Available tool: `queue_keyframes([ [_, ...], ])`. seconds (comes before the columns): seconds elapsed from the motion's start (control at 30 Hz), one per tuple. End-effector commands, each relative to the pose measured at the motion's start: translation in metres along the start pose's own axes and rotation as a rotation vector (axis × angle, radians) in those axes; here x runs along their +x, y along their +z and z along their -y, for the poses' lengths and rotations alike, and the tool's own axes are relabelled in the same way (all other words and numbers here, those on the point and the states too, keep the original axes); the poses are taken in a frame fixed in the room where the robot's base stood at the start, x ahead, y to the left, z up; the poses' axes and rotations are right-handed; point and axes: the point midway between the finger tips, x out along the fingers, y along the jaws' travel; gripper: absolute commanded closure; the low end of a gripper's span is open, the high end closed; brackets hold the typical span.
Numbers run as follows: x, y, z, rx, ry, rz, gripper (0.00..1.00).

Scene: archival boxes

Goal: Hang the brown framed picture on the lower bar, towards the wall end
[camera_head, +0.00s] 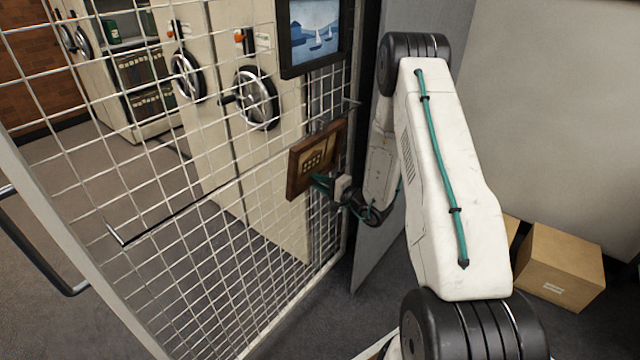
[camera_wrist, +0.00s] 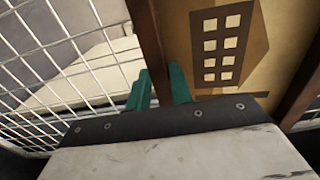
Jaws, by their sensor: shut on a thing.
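The brown framed picture (camera_head: 303,177) has a tan face with a building shape with pale windows; it also fills the upper right of the wrist view (camera_wrist: 262,45). My gripper (camera_head: 322,183) is shut on the frame's side rail, with a teal finger on each side of it in the wrist view (camera_wrist: 161,85). The picture is upright, slightly tilted, close to the mesh panel. The lower bar (camera_head: 180,212) is a thin dark rail along the mesh, and the picture covers part of its far right stretch. I cannot tell whether the picture touches the bar.
A dark-framed sailboat picture (camera_head: 284,50) hangs higher on the white mesh panel (camera_head: 215,270), above the brown one. A grey panel (camera_head: 400,225) stands close to the right of my gripper. Cardboard boxes (camera_head: 560,265) sit on the floor at right. Wheeled-handle shelving (camera_head: 225,120) stands behind the mesh.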

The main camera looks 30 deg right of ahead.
Motion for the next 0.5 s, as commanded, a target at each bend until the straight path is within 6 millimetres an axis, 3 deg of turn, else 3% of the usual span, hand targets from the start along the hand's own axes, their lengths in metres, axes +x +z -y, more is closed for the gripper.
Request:
queue_keyframes([
  [0.1,0.002,-0.003,0.008,-0.009,-0.018,0.0,1.0],
  [0.5,0.001,-0.002,-0.005,-0.006,-0.013,0.0,1.0],
])
